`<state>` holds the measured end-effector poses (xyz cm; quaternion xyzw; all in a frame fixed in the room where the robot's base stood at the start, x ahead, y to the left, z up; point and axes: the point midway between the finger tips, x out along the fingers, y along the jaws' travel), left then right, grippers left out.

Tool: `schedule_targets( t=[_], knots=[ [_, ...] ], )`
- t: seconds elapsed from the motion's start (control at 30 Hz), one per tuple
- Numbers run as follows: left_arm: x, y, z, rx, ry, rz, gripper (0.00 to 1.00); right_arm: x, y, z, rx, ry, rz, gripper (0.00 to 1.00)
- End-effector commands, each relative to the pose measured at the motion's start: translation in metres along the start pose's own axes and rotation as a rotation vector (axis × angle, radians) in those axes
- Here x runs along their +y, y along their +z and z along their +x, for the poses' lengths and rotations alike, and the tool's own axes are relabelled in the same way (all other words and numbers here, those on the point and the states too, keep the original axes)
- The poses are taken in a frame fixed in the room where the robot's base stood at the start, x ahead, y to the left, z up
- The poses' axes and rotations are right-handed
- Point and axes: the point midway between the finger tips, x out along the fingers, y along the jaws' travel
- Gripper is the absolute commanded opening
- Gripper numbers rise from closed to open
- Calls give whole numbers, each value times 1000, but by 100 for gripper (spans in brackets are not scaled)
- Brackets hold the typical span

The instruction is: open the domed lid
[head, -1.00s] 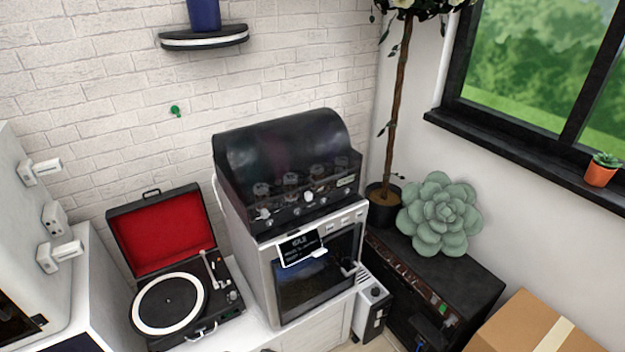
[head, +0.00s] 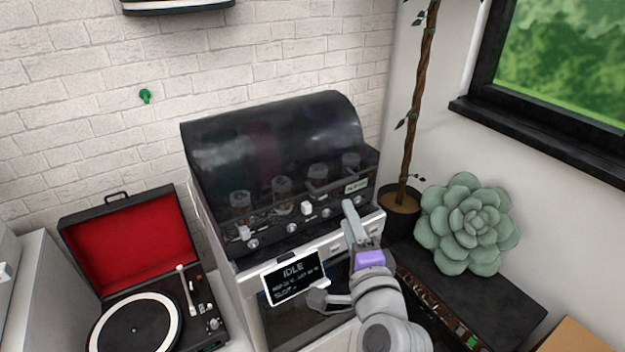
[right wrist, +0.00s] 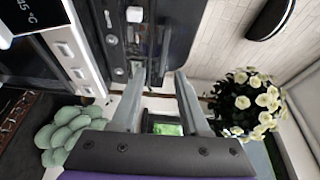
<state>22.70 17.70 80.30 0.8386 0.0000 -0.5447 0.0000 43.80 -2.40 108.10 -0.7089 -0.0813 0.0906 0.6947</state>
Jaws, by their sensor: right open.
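The domed lid (head: 280,140) is a dark, see-through curved cover on top of a white machine (head: 225,265). My right gripper (head: 350,212) is in front of the machine's right front corner, near the lid's lower right edge. In the right wrist view its two fingers (right wrist: 160,78) are apart with nothing between them, pointing toward the dark panel with knobs (right wrist: 115,45). I cannot tell whether a finger touches the machine. My left gripper is out of view.
A small screen (head: 294,277) reading IDLE is on the machine's front. An open record player (head: 135,310) with a red-lined lid stands to the left. A large succulent (head: 468,225) sits on a black cabinet (head: 490,295) to the right, beside a potted tree (head: 402,205).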

Motion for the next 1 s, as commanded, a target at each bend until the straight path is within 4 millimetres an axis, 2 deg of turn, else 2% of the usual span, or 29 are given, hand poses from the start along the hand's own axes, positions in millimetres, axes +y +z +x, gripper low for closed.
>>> schedule_targets(
  t=[0.17,0.5,0.7,1.0],
  knots=[
    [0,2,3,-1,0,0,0,-3,0,12,9,-14,25,45],
    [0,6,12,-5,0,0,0,-3,-1,72,9,-12,21,45],
    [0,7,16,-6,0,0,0,-4,-1,98,9,-12,20,45],
    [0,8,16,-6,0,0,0,-4,-2,109,8,-12,20,45]
  ],
)
